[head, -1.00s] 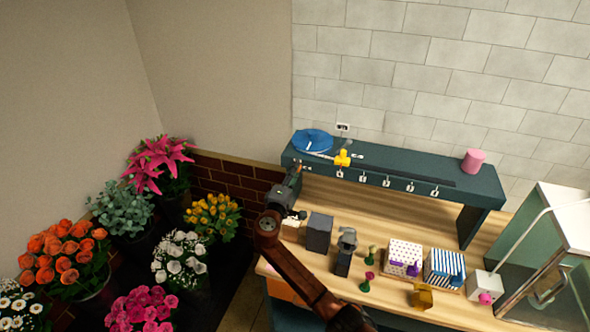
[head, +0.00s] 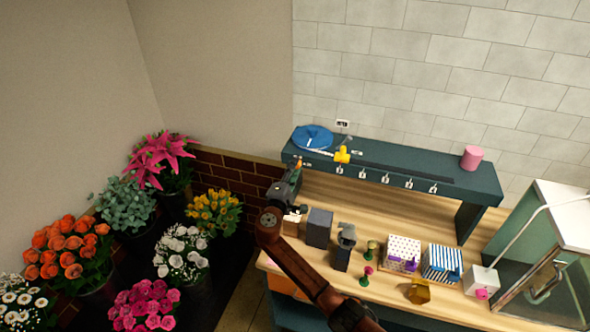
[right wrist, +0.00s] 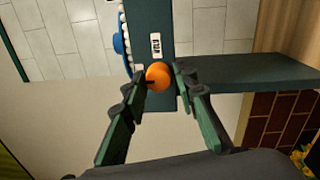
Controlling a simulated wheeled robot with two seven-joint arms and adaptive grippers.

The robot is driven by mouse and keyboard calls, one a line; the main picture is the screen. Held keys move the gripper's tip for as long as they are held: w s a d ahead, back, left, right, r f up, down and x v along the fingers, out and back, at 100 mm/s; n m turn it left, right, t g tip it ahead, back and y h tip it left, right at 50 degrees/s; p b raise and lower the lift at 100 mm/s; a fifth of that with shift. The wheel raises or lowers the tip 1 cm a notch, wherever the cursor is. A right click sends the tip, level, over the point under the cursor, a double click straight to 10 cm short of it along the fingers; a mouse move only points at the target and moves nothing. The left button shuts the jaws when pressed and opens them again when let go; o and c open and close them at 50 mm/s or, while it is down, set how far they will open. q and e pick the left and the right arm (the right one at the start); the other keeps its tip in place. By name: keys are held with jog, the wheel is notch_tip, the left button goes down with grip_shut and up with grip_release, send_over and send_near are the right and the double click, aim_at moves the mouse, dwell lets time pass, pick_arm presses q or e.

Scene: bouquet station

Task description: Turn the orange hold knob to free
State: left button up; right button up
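The orange knob (right wrist: 158,77) is on the front of the dark teal shelf (right wrist: 225,73), beside a small white label (right wrist: 155,45) whose word I cannot read. My right gripper (right wrist: 161,74) is open, with one fingertip on each side of the knob. The left fingertip is very near or touching it, and a small gap shows at the right one. In the head view my right gripper (head: 296,172) is at the shelf's left end and mostly hides the knob. My left gripper is not in view.
On the shelf are a blue disc (head: 312,138), a yellow part (head: 342,155) and a pink cylinder (head: 472,157). Below, the wooden counter (head: 385,295) holds a grey block (head: 319,228) and patterned boxes. Flower buckets stand at left; a glass case (head: 560,250) stands at right.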

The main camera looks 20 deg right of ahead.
jog(key=shift+o, duration=1.4)
jog(key=r+v, duration=0.1)
jog(key=v, duration=1.1)
jog(key=shift+f, duration=0.4)
